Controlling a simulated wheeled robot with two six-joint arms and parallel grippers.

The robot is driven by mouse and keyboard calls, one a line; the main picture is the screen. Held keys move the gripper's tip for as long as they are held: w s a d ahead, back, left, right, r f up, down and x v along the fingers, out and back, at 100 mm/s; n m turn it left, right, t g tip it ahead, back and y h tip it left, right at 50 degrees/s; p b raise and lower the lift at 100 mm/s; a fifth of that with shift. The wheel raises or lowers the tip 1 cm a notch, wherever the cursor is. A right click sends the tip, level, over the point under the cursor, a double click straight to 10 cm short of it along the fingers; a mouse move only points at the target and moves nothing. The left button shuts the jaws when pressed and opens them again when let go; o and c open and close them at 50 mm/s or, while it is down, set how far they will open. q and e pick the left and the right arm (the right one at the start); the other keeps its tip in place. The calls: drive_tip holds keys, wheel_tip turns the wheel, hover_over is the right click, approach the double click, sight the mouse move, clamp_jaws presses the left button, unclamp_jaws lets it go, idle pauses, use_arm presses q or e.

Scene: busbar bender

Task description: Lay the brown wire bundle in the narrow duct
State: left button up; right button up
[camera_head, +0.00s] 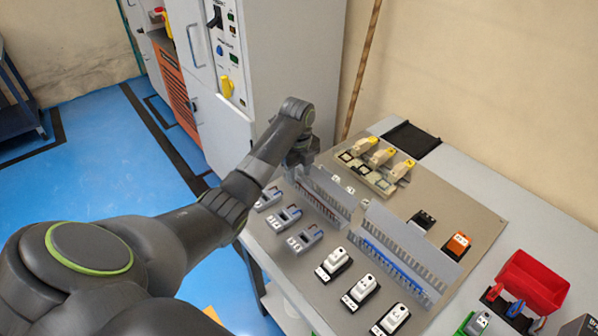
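Two grey slotted ducts stand on the panel on the table. The left duct (338,193) has what looks like dark brownish-red wiring along its near side, too small to make out as a separate bundle. The right duct (412,242) has blue wiring along its near side. I cannot tell for sure which duct is the narrow one. My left gripper (301,163) points down at the far left end of the left duct. Its fingers are mostly hidden by its own wrist and are very small, so I cannot see whether it holds anything. My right gripper is not in view.
Yellow-topped devices (381,158) stand behind the left duct. White switches (363,287) line the front. An orange device (457,244) sits right of the ducts. A red bin (533,281) is at the right. A tall grey cabinet (285,50) stands behind my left arm.

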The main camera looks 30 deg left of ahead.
use_arm(q)
wheel_tip(320, 180, up, 17)
drive_tip(key=p, duration=1.1)
drive_tip(key=shift+s+r, duration=0.2)
idle(0.4)
